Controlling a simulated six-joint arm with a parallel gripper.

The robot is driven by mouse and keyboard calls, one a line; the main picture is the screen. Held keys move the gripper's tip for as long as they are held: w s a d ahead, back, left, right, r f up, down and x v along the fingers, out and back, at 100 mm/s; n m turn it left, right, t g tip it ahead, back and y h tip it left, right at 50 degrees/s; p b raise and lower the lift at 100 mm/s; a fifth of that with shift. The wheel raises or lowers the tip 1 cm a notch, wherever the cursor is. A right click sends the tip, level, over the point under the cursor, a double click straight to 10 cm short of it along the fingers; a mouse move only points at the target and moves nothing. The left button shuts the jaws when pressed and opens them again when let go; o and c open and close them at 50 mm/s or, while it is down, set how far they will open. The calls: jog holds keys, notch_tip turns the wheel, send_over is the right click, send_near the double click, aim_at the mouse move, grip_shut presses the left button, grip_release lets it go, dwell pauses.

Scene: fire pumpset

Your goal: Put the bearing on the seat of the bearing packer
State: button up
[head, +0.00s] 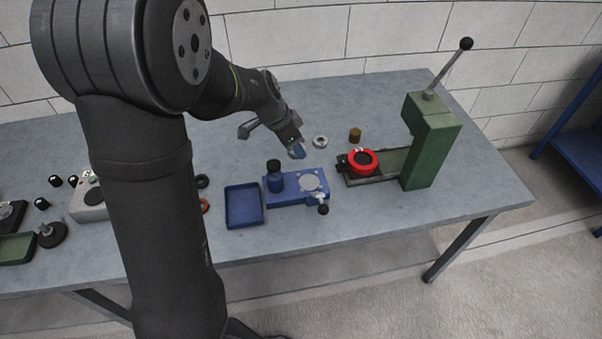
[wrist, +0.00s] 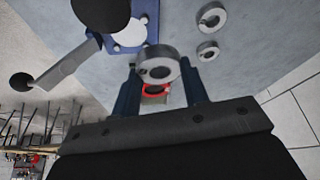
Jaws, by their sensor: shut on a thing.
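My gripper (head: 297,151) is above the table, behind and above the blue fixture. In the wrist view my gripper (wrist: 161,88) is shut on a grey metal bearing (wrist: 158,66), a ring with a dark centre, held between the fingertips. I cannot make out the bearing in the head view. The blue fixture (head: 284,198), which looks like the bearing packer, has a pale round seat (head: 310,183), a dark-capped blue cylinder and a black-knobbed handle. The seat (wrist: 130,33) also shows in the wrist view, bare and apart from the held bearing.
A metal ring (head: 320,141) and a brass cylinder (head: 355,135) stand behind. Right is a green lever press (head: 430,150) with a red ring (head: 363,162). A blue tray (head: 244,206) stands left of the fixture. The table's front right is clear.

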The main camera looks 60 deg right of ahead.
jog(key=s+a+r+m+g+y, duration=0.1)
jog(key=s+a+m, duration=0.15)
jog(key=s, duration=0.45)
jog(key=s+a+r+m, duration=0.1)
jog(key=s+r+m, duration=0.15)
jog(key=s, duration=0.55)
jog(key=m, duration=0.1)
send_over(312, 182)
jog(key=w, duration=0.1)
jog(key=shift+g+y, duration=0.3)
jog(key=f, duration=0.7)
jog(key=shift+a+f, duration=0.3)
jog(key=shift+a, duration=0.05)
jog(key=shift+f, duration=2.05)
jog(key=shift+f, duration=0.2)
jog(key=o, duration=1)
jog(key=shift+r, duration=0.1)
